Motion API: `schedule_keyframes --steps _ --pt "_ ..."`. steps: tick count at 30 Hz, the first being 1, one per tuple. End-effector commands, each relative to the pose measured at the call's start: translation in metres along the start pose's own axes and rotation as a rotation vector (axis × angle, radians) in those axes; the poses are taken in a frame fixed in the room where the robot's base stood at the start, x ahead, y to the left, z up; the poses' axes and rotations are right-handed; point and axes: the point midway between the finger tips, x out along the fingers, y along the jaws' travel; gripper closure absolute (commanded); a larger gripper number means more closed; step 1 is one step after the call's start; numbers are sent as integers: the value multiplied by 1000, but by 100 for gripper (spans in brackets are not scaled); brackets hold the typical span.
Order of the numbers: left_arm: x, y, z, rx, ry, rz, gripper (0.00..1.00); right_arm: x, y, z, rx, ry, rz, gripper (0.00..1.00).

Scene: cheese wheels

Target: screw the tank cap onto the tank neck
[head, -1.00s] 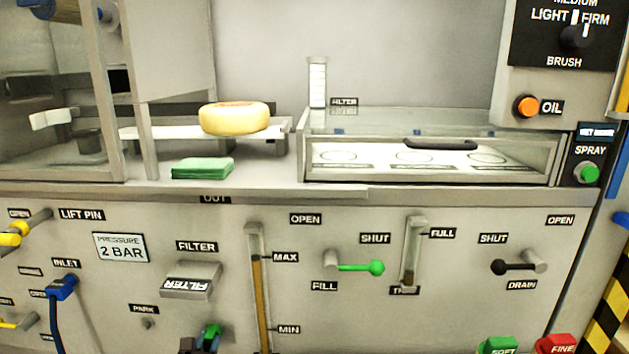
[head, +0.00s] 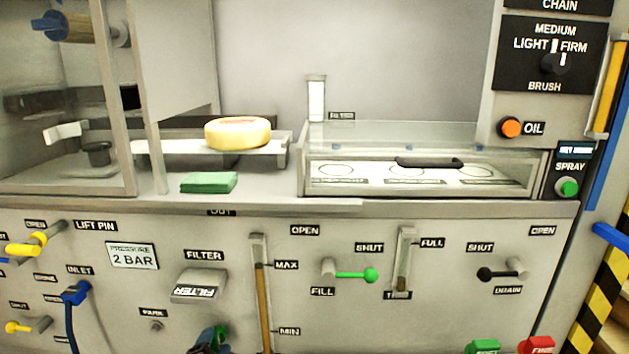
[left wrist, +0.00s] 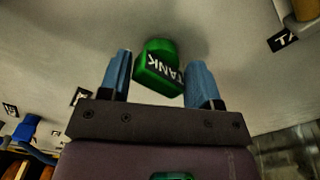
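The green tank cap (left wrist: 160,70), with a white TANK label, shows in the left wrist view, close to a grey wall. My left gripper (left wrist: 160,75) has its two blue fingers on either side of the cap and appears closed on it. In the head view, my left gripper (head: 208,342) shows only as a small dark, blue and green shape at the bottom edge. The tank neck is not clearly visible; the gripper and cap may hide it. My right gripper is not in view.
The grey panel carries a FILTER handle (head: 200,284), a PARK peg (head: 156,326), a level gauge (head: 260,295) and a green FILL lever (head: 352,274). A blue INLET fitting (head: 76,293) is at left. A cheese wheel (head: 238,134) and green cloth (head: 209,182) are above.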

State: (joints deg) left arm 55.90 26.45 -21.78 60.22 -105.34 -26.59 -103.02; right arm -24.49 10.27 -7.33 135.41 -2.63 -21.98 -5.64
Motion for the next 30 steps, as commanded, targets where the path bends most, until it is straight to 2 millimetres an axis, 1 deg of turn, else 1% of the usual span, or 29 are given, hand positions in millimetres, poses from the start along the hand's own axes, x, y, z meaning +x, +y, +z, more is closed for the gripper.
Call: schedule_keyframes --steps 1,3,4,12,17,20,24,30 --pt "0 1 -5 2 6 3 38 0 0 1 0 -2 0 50" --pt "0 1 -4 0 5 3 28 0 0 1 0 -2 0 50" --pt "0 1 -4 -2 5 2 24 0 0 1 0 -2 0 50" --pt "-1 0 -1 -8 3 1 24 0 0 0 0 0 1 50" --pt "-9 2 0 -8 1 3 24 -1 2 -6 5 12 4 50" --pt "-21 4 1 -8 0 4 24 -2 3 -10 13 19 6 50" --pt "-44 6 2 -8 0 7 24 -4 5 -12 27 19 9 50" --pt "-77 6 1 -7 0 6 24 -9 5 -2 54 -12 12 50"
